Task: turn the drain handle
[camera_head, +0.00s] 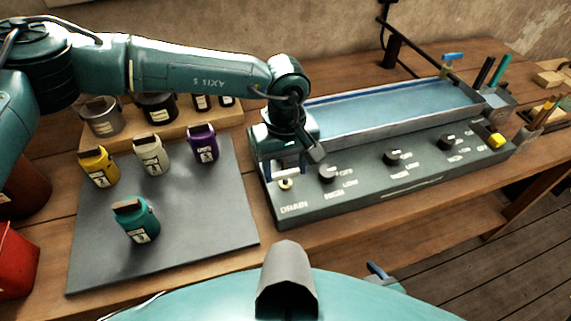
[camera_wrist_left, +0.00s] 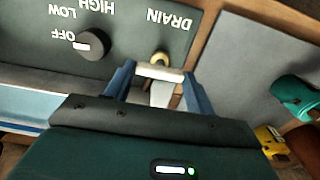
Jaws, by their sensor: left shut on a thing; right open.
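The drain handle, a pale bar on a brass stem, shows between my fingers in the left wrist view (camera_wrist_left: 160,72). Its brass base (camera_head: 286,184) sits by the DRAIN label at the left end of the grey panel (camera_head: 345,205). My left gripper (camera_head: 287,168) reaches down over it, with its two blue fingers (camera_wrist_left: 159,78) at the two ends of the bar. It is shut on the handle. In the head view the wrist hides most of the handle.
A long water-filled trough (camera_head: 390,108) lies behind the panel. Several black knobs (camera_head: 328,173) line the panel right of the handle. A dark mat (camera_head: 190,230) with teal (camera_head: 136,222), yellow, white and purple jars lies to the left. A red bin (camera_head: 15,265) stands further left.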

